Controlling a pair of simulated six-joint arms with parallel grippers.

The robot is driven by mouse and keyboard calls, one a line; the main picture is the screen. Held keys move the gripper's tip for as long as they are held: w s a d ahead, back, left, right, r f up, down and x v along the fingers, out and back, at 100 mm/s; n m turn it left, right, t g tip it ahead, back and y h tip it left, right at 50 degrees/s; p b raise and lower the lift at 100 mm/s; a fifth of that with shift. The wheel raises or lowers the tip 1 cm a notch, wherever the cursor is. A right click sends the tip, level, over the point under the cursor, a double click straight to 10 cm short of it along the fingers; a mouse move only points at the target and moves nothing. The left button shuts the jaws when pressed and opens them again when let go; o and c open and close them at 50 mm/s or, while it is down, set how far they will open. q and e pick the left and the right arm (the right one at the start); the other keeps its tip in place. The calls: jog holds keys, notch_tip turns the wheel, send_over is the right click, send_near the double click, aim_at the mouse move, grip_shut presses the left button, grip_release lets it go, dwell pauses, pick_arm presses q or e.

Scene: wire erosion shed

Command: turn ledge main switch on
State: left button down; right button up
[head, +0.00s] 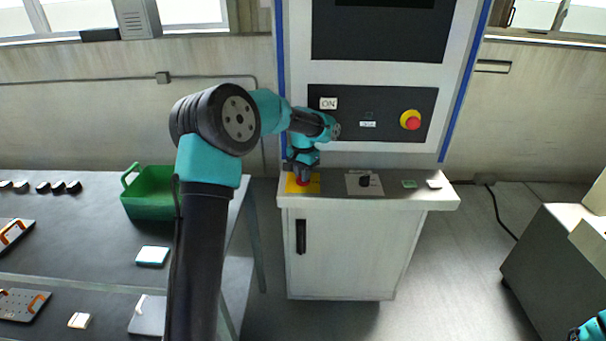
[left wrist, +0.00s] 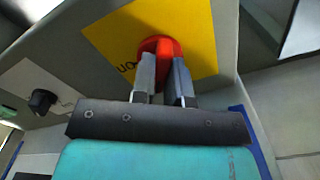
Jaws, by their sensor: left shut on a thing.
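The ledge main switch is a red knob (left wrist: 161,44) on a yellow plate (head: 314,188), at the left end of the machine's grey ledge. In the left wrist view the yellow plate (left wrist: 196,32) carries dark lettering, partly hidden by my fingers. My left gripper (head: 302,177) reaches down onto the switch from above. In the left wrist view its two fingers (left wrist: 164,72) are closed on the red knob, one on each side. The knob's exact turn angle is hard to tell. My right gripper is not in view; only a teal part of my right arm shows at the lower right corner.
A black rotary knob (head: 365,181) on a pale plate sits right of the switch on the ledge (head: 425,199). A green bin (head: 150,207) stands on the left table.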

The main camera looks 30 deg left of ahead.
pick_arm(q)
jog(key=m, duration=0.5)
jog(key=shift+m, duration=0.3)
jog(key=m, duration=0.5)
jog(key=shift+m, duration=0.3)
jog(key=c, duration=1.1)
grip_release()
notch_tip(320, 180, up, 18)
jog(key=shift+f, duration=0.25)
